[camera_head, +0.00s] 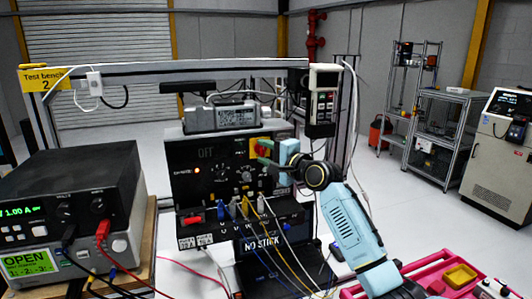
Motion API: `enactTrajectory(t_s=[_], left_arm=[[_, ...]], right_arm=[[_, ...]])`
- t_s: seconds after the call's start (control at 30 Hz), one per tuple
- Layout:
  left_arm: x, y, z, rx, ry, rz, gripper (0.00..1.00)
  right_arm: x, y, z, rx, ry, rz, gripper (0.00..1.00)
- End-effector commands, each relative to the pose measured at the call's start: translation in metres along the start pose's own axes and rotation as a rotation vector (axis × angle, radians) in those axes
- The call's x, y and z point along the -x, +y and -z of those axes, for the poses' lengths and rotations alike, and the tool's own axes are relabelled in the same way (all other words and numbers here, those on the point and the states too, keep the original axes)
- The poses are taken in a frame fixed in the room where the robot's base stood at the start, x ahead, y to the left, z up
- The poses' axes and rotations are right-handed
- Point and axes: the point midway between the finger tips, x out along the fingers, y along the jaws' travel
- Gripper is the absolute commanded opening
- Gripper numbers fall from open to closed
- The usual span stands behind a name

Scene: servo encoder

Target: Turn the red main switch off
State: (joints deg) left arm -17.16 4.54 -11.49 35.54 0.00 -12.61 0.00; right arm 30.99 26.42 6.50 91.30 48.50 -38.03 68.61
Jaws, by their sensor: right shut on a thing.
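The red main switch (256,153) sits on a yellow plate (259,143) at the upper right of the black panel (203,163). Most of the switch is hidden by my gripper, so its angle is hard to read. My light-blue right gripper (268,161) reaches in from the lower right. Its fingers are shut at the switch and on it. My left gripper is not in view.
A power supply (75,200) with a green display stands at the left. Several coloured leads (262,240) hang from sockets below the panel. A pink tray (450,275) with a yellow box is at the lower right. A handheld controller (324,97) hangs beside the panel.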

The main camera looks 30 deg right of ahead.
Motion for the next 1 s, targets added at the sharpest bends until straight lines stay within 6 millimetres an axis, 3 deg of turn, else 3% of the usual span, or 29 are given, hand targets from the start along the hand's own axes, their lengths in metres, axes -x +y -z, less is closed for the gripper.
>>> enactTrajectory(t_s=[0.27,0.3,0.43,0.77,1.0], left_arm=[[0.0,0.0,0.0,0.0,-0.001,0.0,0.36],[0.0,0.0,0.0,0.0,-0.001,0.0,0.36],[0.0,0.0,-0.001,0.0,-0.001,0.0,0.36],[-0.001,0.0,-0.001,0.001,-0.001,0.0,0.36],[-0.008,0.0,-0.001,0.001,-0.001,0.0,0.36]], right_arm=[[0.0,0.001,0.0,0.005,0.0,-0.003,0.15],[0.0,0.001,0.0,0.005,0.0,-0.003,0.43],[0.0,0.001,0.0,0.003,0.0,-0.002,0.6],[0.002,0.001,0.0,0.002,0.0,0.0,0.6],[0.03,0.002,0.0,0.005,0.0,0.0,0.6]])
